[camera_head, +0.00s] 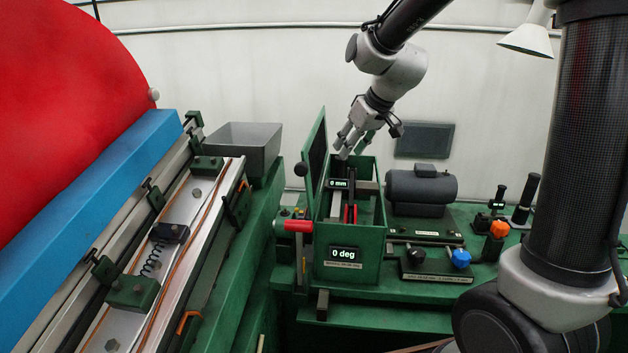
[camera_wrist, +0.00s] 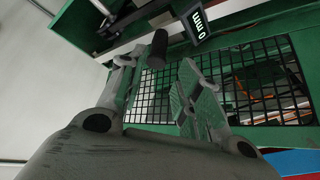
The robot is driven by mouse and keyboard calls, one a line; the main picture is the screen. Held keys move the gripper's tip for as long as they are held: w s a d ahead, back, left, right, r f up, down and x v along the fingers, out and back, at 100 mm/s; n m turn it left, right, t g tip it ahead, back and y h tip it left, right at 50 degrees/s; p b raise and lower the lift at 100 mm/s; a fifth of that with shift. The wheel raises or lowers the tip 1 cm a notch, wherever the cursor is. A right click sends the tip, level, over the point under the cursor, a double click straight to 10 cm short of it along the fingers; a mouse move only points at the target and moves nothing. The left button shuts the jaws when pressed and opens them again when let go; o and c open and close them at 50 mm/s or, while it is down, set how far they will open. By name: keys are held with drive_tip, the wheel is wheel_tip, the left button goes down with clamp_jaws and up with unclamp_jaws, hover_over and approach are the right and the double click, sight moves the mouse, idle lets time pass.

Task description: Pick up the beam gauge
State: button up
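What appears to be the beam gauge, with a black "0 mm" display (camera_head: 339,184), is in the upper part of the open green box (camera_head: 357,268). In the wrist view the display (camera_wrist: 199,23) is at the top, beside a pale bar. My gripper (camera_head: 350,146) is above the box's back part, its fingers pointing down. In the wrist view my gripper (camera_wrist: 158,92) has its two fingers apart, with a dark round-ended knob (camera_wrist: 158,48) just beyond the gap. Nothing is held between the fingers. Part of the gauge is hidden by the box.
The box's raised lid (camera_head: 315,160) stands close on the left. A grey motor (camera_head: 421,187) is on the right. A red-handled lever (camera_head: 298,226) is at the box's left front. A "0 deg" display (camera_head: 344,253) is on the front. A mesh panel (camera_wrist: 255,85) shows below my fingers.

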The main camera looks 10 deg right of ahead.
sight(340, 162)
drive_tip(key=x, duration=0.7)
drive_tip(key=shift+w+d+f, duration=0.1)
drive_tip(key=shift+w+f, duration=0.1)
drive_tip(key=shift+f, duration=0.1)
clamp_jaws()
